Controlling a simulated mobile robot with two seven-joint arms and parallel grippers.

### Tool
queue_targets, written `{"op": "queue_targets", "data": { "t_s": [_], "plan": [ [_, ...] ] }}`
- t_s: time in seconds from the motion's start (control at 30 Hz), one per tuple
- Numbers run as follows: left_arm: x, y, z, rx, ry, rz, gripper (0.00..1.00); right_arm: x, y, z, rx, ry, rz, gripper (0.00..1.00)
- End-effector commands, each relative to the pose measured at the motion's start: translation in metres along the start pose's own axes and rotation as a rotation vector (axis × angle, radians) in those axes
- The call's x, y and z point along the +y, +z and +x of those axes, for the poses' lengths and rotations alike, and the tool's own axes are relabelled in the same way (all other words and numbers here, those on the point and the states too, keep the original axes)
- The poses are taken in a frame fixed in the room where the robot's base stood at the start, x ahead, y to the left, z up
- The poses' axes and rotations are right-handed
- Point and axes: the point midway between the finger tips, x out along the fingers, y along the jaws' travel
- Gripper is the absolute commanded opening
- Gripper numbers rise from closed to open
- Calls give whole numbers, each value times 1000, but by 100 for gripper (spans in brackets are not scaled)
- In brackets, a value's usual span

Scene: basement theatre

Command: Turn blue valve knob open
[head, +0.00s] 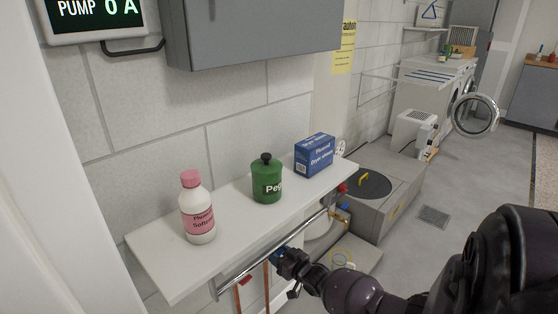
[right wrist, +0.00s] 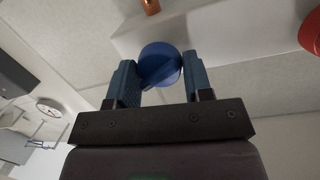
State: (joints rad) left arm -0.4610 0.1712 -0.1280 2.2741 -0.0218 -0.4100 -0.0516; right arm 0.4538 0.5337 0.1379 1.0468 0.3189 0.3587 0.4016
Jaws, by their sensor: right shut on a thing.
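The blue valve knob (right wrist: 160,63) shows in the right wrist view, round with a raised bar across its face. My right gripper (right wrist: 161,76) has its two blue-padded fingers on either side of the knob, closed on it. In the head view my right gripper (head: 280,254) reaches under the front of the white shelf, by the rail. There the knob is hard to tell from the blue fingertips. My left gripper is in neither view.
The white shelf (head: 150,258) above the gripper holds a pink-capped bottle (head: 198,213), a green jar (head: 267,182) and a blue box (head: 315,156). A metal rail (head: 250,268) runs along its front. A red round part (right wrist: 312,33) and a copper pipe (right wrist: 150,6) are near the knob.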

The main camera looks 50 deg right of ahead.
Motion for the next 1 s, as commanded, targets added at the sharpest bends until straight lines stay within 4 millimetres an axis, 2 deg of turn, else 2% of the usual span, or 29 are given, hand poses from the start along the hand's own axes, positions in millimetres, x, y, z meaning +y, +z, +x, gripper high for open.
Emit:
{"op": "queue_targets", "data": {
  "t_s": [0.2,0.5,1.0],
  "plan": [
    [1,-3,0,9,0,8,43,1,3,-1,-22,-24,178,23],
    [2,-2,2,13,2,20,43,1,3,-1,-38,-47,351,23],
    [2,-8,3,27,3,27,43,1,2,-1,-42,-56,429,23]
  ]
}}
